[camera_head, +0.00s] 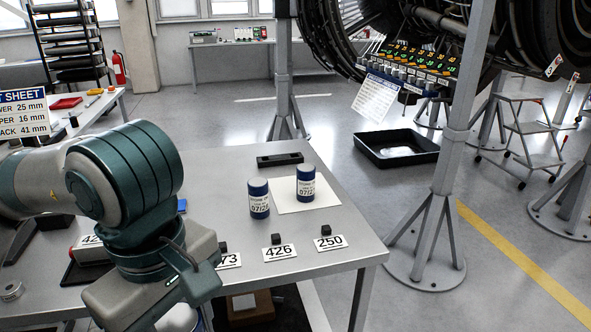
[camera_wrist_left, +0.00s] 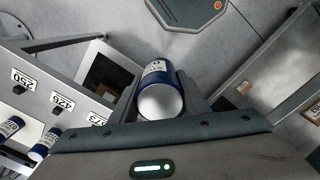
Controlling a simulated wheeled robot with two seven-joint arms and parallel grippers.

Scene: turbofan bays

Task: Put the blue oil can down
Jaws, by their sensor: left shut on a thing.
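My left gripper (camera_wrist_left: 161,98) is shut on a blue oil can (camera_wrist_left: 155,70) with a white label and a pale end facing the wrist camera. In the head view my left gripper (camera_head: 182,300) is at the table's front edge, and the wrist hides most of the held can. Two other blue cans with white labels stand on the grey table: one (camera_head: 259,198) beside a white sheet (camera_head: 290,205), one (camera_head: 306,183) on that sheet. The table (camera_head: 225,170) shows at left in the wrist view. My right gripper is not in view.
Number tags 426 (camera_head: 279,252) and 250 (camera_head: 330,243) with small black blocks line the table's front edge. A dark block (camera_head: 280,160) lies at the back. A black tray (camera_head: 397,148) is on the floor. A grey stand (camera_head: 440,200) rises right of the table.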

